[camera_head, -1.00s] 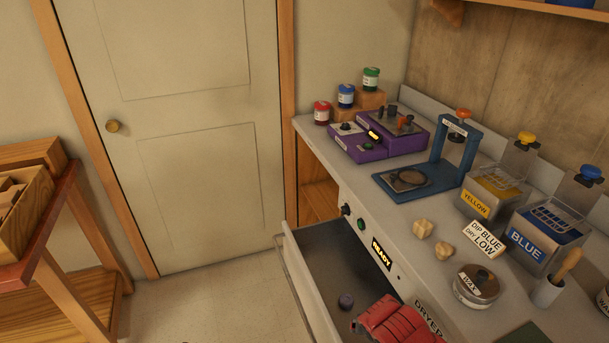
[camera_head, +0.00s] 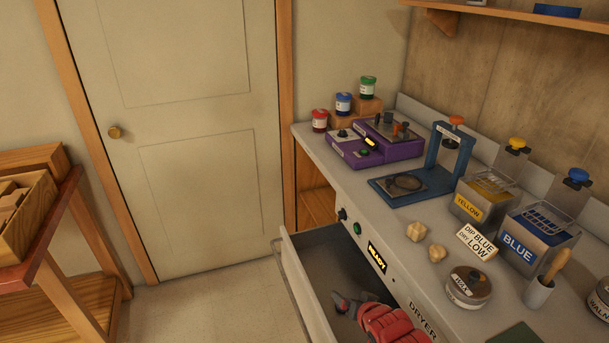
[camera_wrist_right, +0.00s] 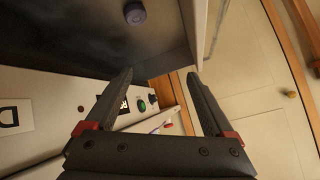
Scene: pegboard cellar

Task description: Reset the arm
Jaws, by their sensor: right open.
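My right gripper (camera_head: 345,304), dark fingers with red parts on its arm, is low over the open dryer drawer (camera_head: 283,262) in the head view. In the right wrist view its two fingers (camera_wrist_right: 160,76) are spread apart with nothing between them. A small purple round piece (camera_wrist_right: 134,13) lies on the drawer floor, apart from the fingers. In the head view I cannot clearly make that piece out near the gripper. My left gripper is not in view.
The bench holds a purple machine (camera_head: 384,144), a blue stand (camera_head: 447,155), yellow (camera_head: 467,206) and blue (camera_head: 517,245) dip tanks, two pale wooden pieces (camera_head: 418,231) and a round tin (camera_head: 466,288). A wooden shelf unit (camera_head: 62,222) stands left. The floor between is clear.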

